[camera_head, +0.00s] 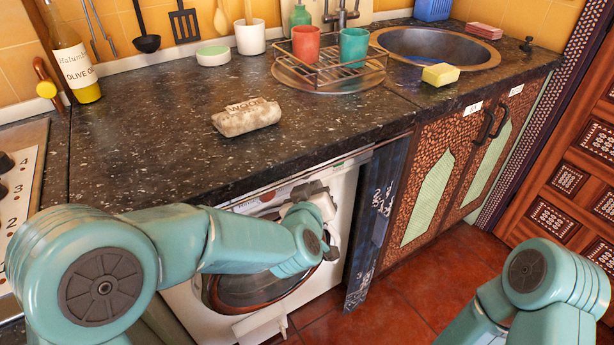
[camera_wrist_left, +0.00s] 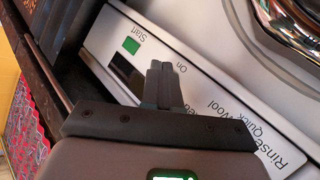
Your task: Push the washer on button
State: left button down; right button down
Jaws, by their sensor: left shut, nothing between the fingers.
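The washer (camera_head: 180,310) is white and stands under the dark countertop, with its round door partly behind my left arm. In the left wrist view its white control panel (camera_wrist_left: 225,105) carries a green square (camera_wrist_left: 131,46) by the label "Start", a dark patch, and the words "On", "Wool", "Quick" and "Rinse". My left gripper (camera_wrist_left: 161,66) is shut and empty, its tips over the panel right beside the word "On". The on button itself is not visible; the fingers may hide it. I cannot tell whether the tips touch the panel. My right gripper is out of view.
The countertop (camera_head: 150,150) overhangs the washer. A wrapped package (camera_head: 246,117) lies on it; a dish rack (camera_head: 330,70) with cups and a sink (camera_head: 437,47) are behind. Patterned cabinet doors (camera_head: 435,185) stand to the right. The red tiled floor (camera_head: 405,305) in front is clear.

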pick_arm(q)
jog(key=shift+s+d, duration=0.8)
jog(key=shift+s, duration=0.35)
jog(key=shift+s+d, duration=0.8)
jog(key=shift+s, duration=0.3)
